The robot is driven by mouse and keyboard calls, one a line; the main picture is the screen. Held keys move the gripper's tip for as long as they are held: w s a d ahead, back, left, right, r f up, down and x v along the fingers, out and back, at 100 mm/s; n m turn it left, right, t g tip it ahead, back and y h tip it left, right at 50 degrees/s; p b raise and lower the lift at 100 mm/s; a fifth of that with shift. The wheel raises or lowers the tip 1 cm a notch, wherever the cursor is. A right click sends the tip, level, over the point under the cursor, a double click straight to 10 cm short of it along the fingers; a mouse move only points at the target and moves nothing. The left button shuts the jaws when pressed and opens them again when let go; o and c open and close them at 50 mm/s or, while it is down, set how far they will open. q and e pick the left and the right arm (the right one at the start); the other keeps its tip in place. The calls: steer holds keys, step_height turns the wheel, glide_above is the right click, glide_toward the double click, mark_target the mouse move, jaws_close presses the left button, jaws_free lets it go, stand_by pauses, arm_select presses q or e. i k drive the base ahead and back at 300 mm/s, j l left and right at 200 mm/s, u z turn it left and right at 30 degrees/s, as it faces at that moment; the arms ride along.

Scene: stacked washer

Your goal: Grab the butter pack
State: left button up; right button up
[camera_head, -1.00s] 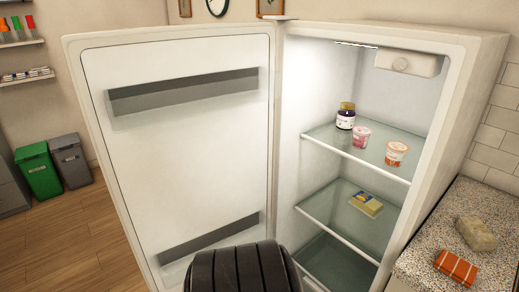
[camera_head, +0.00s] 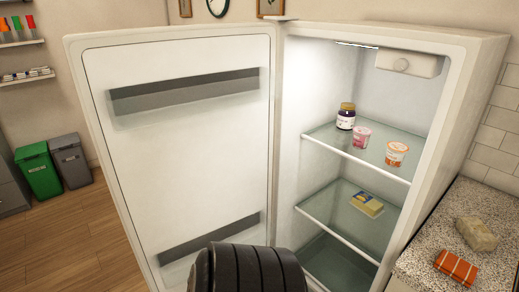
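The butter pack (camera_head: 367,204) is a small yellow and pale block lying flat on the middle glass shelf (camera_head: 335,212) of the open fridge. A dark ribbed part of my own arm shows at the bottom middle of the head view, in front of the door's lower edge and left of the butter shelf. Neither gripper's fingers show in the view. The butter lies apart from my arm, with nothing covering it.
The fridge door (camera_head: 180,150) stands wide open to the left. A dark jar (camera_head: 346,117), a pink cup (camera_head: 361,137) and an orange-white cup (camera_head: 396,154) stand on the upper shelf (camera_head: 335,145). A speckled counter (camera_head: 440,225) at right holds a sponge-like block (camera_head: 477,234) and an orange striped cloth (camera_head: 456,267).

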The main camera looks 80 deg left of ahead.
mark_target(476, 235)
steer(key=i+l+u, duration=0.15)
steer(key=u, duration=0.2)
steer(key=i+l+u, duration=0.1)
steer(key=u, duration=0.25)
steer(key=i+l+u, duration=0.1)
steer(key=l+u, duration=0.25)
steer(key=j, duration=0.1)
